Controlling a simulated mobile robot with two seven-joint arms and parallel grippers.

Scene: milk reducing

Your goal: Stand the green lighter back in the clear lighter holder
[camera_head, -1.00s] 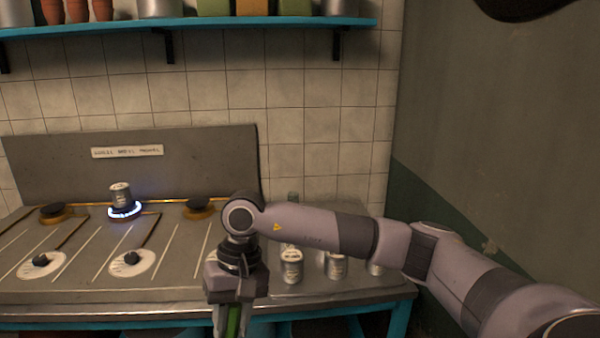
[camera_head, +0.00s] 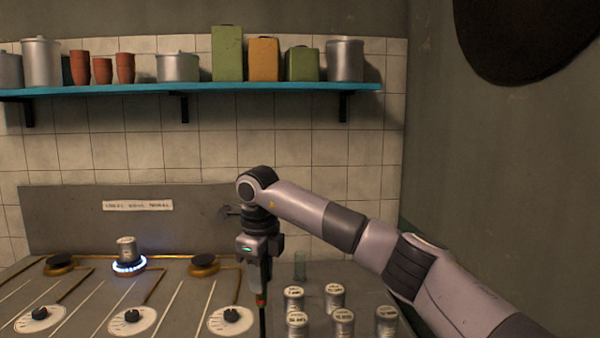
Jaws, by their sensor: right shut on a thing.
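My right gripper (camera_head: 261,284) points down over the right part of the stove and is shut on the lighter (camera_head: 262,320). The lighter hangs upright below the fingers. A small orange-red part and a long dark shaft show, running off the bottom edge; its green part is mostly hidden by the gripper. The clear lighter holder (camera_head: 300,266) is a small greenish see-through cylinder standing behind the cans, to the right of the gripper and apart from it. No lighter shows in it. My left gripper is not in view.
Several labelled silver cans (camera_head: 335,297) stand right of the gripper, in front of the holder. On the stove, a can (camera_head: 127,247) sits over a lit blue burner (camera_head: 129,265). A blue shelf (camera_head: 215,89) with pots and canisters runs along the tiled wall.

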